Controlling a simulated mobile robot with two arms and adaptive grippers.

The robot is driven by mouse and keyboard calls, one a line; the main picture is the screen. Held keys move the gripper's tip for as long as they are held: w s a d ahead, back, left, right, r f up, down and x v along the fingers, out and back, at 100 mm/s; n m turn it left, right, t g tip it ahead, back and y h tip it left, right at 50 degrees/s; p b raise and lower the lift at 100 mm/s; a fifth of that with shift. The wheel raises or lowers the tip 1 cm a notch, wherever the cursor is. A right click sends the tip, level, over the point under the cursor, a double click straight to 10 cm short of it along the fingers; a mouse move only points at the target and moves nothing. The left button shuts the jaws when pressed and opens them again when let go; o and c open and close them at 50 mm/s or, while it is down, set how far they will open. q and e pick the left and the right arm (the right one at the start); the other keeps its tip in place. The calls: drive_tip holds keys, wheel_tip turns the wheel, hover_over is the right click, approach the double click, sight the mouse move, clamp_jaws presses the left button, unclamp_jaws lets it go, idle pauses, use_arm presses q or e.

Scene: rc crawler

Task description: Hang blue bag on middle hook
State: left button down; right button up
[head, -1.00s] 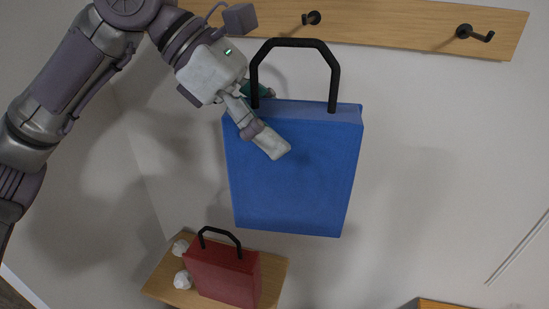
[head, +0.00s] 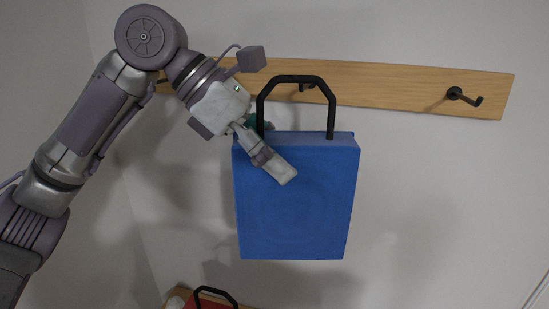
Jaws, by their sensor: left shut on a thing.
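The blue bag (head: 298,205) hangs upright in the air in front of the wall, with its black handle loop up. My left gripper (head: 270,160) is shut on the blue bag at its upper left, near the foot of the handle. The middle hook (head: 306,87) shows through the handle loop, close under its top bar. Whether the handle touches this hook or is in front of it I cannot tell. The hooks sit on a wooden rail (head: 400,88) on the wall. My right gripper does not show.
A right hook (head: 464,96) on the rail is empty. A left hook (head: 162,80) is mostly hidden by my left arm. A red bag (head: 205,303) with a black handle is at the bottom edge. The wall right of the blue bag is clear.

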use_arm(q)
drive_tip(key=w+d+f, duration=0.1)
drive_tip(key=w, duration=0.6)
drive_tip(key=shift+w+d+f, duration=0.15)
drive_tip(key=shift+w+d, duration=0.05)
idle(0.6)
idle(0.5)
drive_tip(key=shift+c, duration=0.8)
unclamp_jaws()
